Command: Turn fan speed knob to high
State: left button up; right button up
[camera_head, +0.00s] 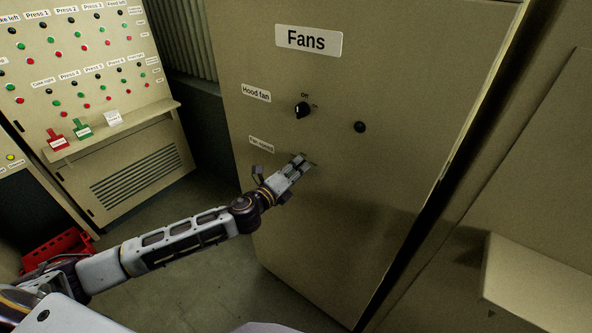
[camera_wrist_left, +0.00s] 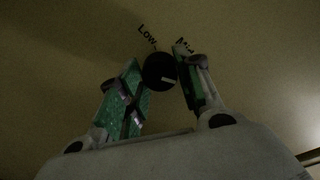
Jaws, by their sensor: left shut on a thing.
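The fan speed knob (camera_wrist_left: 158,70) is black and round with a short white pointer line, on the beige Fans panel (camera_head: 340,210). In the left wrist view it sits between my left gripper's fingers (camera_wrist_left: 160,82), which are shut on it. The pointer line points to the right in that view. A "Low" label (camera_wrist_left: 147,37) stands above it, and a second label, partly hidden by a finger, reads like "Med" (camera_wrist_left: 184,45). In the head view my left gripper (camera_head: 302,163) reaches the panel beside the "Fan speed" label (camera_head: 261,144) and hides the knob. My right gripper is not in view.
The hood fan knob (camera_head: 303,110) and a black round fitting (camera_head: 360,127) are on the panel above my gripper. A press control panel (camera_head: 75,50) with a shelf (camera_head: 150,114) stands at the left. A beige ledge (camera_head: 540,285) juts out at the lower right.

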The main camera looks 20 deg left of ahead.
pick_arm(q)
jog(key=o, duration=1)
jog(key=shift+o, duration=0.2)
jog(key=v, duration=1.2)
dwell(0.8)
dwell(0.5)
